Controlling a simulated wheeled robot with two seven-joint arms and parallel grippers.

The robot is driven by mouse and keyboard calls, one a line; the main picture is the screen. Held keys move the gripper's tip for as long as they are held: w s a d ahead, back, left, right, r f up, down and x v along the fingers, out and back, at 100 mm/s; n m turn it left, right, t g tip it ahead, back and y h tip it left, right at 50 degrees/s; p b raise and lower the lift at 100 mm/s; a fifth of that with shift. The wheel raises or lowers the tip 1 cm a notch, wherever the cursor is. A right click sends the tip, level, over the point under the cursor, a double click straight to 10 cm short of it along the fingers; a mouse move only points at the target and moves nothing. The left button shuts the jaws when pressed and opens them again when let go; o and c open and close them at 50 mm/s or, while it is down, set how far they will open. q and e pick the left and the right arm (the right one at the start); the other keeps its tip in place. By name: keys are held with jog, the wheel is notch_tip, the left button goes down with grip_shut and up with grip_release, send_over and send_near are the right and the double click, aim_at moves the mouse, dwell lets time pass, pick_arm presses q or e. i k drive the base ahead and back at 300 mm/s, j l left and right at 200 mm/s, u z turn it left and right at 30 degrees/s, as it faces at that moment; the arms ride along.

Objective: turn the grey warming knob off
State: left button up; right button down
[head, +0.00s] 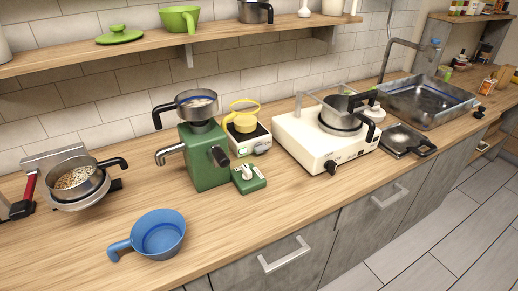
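A small white warmer (250,143) with a yellow lidded pot (244,121) on top stands against the back of the counter. A small greyish knob (261,149) shows on its front; its setting is too small to read. A white stove (297,142) to its right has a dark knob (331,167) on its front. A green machine (202,160) left of the warmer has a black knob or handle (219,156) on its side. I cannot tell for sure which is the warming knob. Neither of my grippers is in view.
A green box (248,178) with a white lever sits in front of the warmer. A blue pan (160,236) lies on the front counter. A pan of grains (78,180) stands at left, a grey pot (345,112) on the stove, and a sink (428,100) at right. The front middle counter is free.

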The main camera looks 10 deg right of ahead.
aim_at(259, 148)
jog(key=i+l+u, duration=0.15)
jog(key=l, duration=0.2)
jog(key=i+l+u, duration=0.1)
jog(key=l, duration=0.3)
jog(key=i+l+u, duration=0.15)
jog(key=l, duration=0.25)
jog(key=i+l+u, duration=0.15)
jog(key=l, duration=0.25)
jog(key=i+l+u, duration=0.1)
jog(key=l, duration=0.3)
jog(key=i, duration=0.1)
